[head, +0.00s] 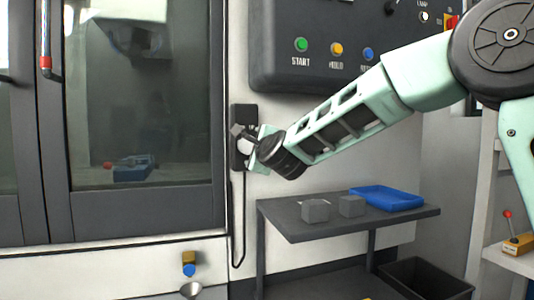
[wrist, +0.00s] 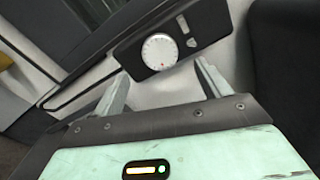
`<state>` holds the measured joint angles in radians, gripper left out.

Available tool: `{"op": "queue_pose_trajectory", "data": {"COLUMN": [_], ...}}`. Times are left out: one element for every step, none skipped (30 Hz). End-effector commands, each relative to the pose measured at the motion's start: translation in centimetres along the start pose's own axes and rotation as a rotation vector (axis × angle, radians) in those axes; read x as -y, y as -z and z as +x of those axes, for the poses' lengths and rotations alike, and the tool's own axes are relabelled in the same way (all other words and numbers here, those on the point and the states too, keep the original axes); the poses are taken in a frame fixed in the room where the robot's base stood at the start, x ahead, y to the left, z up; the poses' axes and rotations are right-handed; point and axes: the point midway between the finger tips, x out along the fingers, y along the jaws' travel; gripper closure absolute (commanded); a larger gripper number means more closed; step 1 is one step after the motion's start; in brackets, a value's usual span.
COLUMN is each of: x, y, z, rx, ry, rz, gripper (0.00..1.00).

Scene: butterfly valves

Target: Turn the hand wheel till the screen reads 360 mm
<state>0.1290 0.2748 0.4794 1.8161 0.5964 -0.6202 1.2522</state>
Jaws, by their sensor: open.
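The hand wheel (wrist: 160,52) is a white round dial with tick marks and a small red mark, on a black handheld control unit (wrist: 201,22). In the head view the unit (head: 237,111) hangs on the machine's front, right of the door, and my gripper partly covers it. My gripper (wrist: 162,70) is open, its two pale fingers apart on either side of the wheel's near edge in the wrist view. No contact with the wheel shows. In the head view my gripper (head: 258,148) is at the unit. I see no readable screen figure in either view.
A black panel (head: 320,75) with green, yellow and blue buttons is above my arm. Below is a grey shelf (head: 290,228) with two grey blocks (head: 316,210) and a blue tray (head: 388,198). A dark-framed glass door (head: 140,90) is to the left. A cable hangs below the unit.

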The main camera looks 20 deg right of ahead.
Motion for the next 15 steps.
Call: {"op": "queue_pose_trajectory", "data": {"x": [0.1, 0.1, 0.1, 0.1, 0.1, 0.1, 0.1, 0.1, 0.1, 0.1, 0.1, 0.0, 0.1, 0.0, 0.0], "y": [0.0, 0.0, 0.0, 0.0, 0.0, 0.0, 0.0, 0.0, 0.0, 0.0, 0.0, 0.0, 0.0, 0.0, 0.0], "z": [-1.4, -2.0, -3.0, -3.7, -4.4, -5.2, -5.9, -6.5, -7.3, -7.8, -8.3, -8.9, -9.3, -9.7, -10.1], "rx": [0.000, 0.000, 0.000, 0.001, 0.001, 0.000, 0.000, 0.000, 0.000, 0.000, 0.000, -0.001, 0.000, -0.001, -0.001], "ry": [0.002, 0.003, 0.003, 0.003, 0.003, 0.002, 0.003, 0.002, 0.002, 0.002, 0.002, 0.002, 0.002, 0.001, 0.001], "rz": [-0.002, -0.002, -0.003, -0.002, -0.002, -0.002, -0.001, -0.001, -0.001, -0.001, 0.000, 0.000, 0.000, 0.000, 0.000], "gripper": [0.24, 0.24, 0.24, 0.24, 0.24, 0.24, 0.24, 0.24, 0.24, 0.24, 0.24, 0.24, 0.24, 0.24, 0.24]}}
